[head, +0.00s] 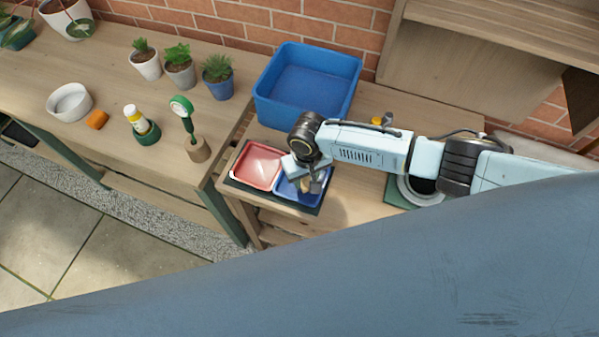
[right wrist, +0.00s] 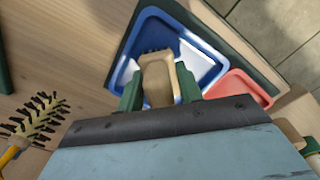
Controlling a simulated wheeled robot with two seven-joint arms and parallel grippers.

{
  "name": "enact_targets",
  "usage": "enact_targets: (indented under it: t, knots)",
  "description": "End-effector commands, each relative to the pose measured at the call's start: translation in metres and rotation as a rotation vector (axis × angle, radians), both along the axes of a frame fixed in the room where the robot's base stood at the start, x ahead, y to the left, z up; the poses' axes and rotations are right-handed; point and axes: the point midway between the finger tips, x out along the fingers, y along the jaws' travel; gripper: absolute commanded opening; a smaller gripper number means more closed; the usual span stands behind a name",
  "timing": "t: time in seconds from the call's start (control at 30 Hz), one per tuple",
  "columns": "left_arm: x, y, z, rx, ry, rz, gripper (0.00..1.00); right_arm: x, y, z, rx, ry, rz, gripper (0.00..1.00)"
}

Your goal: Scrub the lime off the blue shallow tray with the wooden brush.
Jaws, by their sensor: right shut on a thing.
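The blue shallow tray (head: 290,193) lies on a dark mat on the bench, beside a red tray. In the right wrist view the blue tray (right wrist: 150,16) shows whitish patches on its floor. My right gripper (head: 308,180) is over the blue tray in the head view. In the right wrist view the right gripper (right wrist: 158,85) is shut on the wooden brush (right wrist: 158,80), whose dark bristles lie over the tray's floor. I cannot tell whether the bristles touch it. My left gripper is not in view.
The red tray (head: 258,165) adjoins the blue tray on the dark mat (head: 306,208). A large blue bin (head: 306,85) stands behind. A bristly brush with a yellow handle (right wrist: 35,120) lies at the left of the right wrist view. Potted plants (head: 180,66) stand on the left bench.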

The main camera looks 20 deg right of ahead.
Motion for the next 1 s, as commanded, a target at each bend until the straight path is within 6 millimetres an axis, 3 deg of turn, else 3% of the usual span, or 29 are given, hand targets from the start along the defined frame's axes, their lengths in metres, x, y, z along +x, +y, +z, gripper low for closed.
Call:
enact_targets:
  t: [0.13, 0.23, 0.7, 1.0]
  knots:
    - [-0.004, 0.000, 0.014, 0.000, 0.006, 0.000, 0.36, -0.002, -0.007, 0.007, -0.002, 0.002, 0.000, 0.11]
    - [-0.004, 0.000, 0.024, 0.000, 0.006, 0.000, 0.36, -0.001, -0.008, 0.027, -0.001, -0.003, 0.001, 0.11]
    - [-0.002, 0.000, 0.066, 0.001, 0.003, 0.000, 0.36, -0.002, -0.008, 0.062, -0.002, 0.000, -0.003, 0.11]
    - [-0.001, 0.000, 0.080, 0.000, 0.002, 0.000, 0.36, -0.001, -0.005, 0.082, -0.002, -0.001, 0.005, 0.11]
